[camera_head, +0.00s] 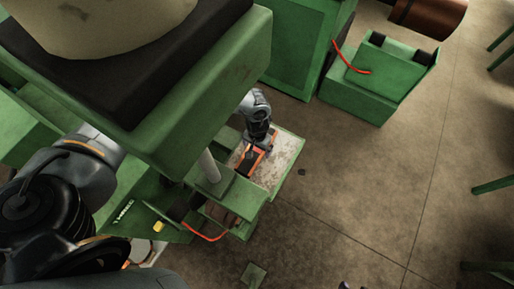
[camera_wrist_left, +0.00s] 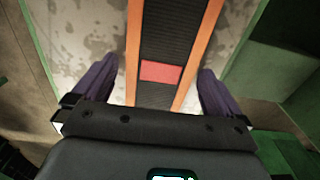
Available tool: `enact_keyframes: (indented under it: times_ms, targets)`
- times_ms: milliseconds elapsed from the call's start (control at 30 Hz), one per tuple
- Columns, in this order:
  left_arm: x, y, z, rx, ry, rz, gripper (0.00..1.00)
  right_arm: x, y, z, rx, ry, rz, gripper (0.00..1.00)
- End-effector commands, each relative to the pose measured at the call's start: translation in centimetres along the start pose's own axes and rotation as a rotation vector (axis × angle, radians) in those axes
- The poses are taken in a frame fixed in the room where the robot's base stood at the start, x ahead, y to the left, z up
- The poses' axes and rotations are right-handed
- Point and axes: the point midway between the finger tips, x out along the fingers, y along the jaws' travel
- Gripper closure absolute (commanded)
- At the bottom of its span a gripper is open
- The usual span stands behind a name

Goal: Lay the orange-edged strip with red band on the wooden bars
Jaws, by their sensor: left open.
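The orange-edged strip (camera_wrist_left: 155,35) is dark and ribbed, with a red band (camera_wrist_left: 161,72) across it. It lies on a worn, pale surface with green edges (camera_head: 285,160). In the head view the strip (camera_head: 250,162) shows small, partly covered by my left gripper (camera_head: 260,145). In the left wrist view my left gripper (camera_wrist_left: 158,66) is open. One purple finger is on each side of the strip near the red band, with gaps between fingers and strip. I cannot clearly make out the wooden bars. My right gripper is not in view.
A large green machine (camera_head: 215,85) with a dark top overhangs the pale surface from the left. A green box with a red cable (camera_head: 375,85) stands at the back right. A red hose (camera_head: 205,236) hangs in front. The concrete floor (camera_head: 370,185) is mostly clear.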

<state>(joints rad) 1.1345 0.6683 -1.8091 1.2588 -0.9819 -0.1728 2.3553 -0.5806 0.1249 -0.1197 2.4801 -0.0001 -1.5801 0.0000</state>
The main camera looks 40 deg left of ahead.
Motion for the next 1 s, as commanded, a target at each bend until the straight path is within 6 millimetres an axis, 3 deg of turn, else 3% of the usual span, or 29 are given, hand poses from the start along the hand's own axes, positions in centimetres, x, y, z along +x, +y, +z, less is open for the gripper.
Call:
enact_keyframes:
  times_ms: [200,600,1000]
  targets:
    - [0.07,0.00,0.01,0.000,0.000,0.000,0.00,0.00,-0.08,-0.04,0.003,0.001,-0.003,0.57]
    - [0.03,0.00,-0.01,0.000,0.000,0.000,0.61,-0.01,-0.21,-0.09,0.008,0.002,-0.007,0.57]
    - [-0.62,0.06,-0.03,-0.001,0.000,0.001,0.63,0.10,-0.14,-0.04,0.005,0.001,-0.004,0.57]
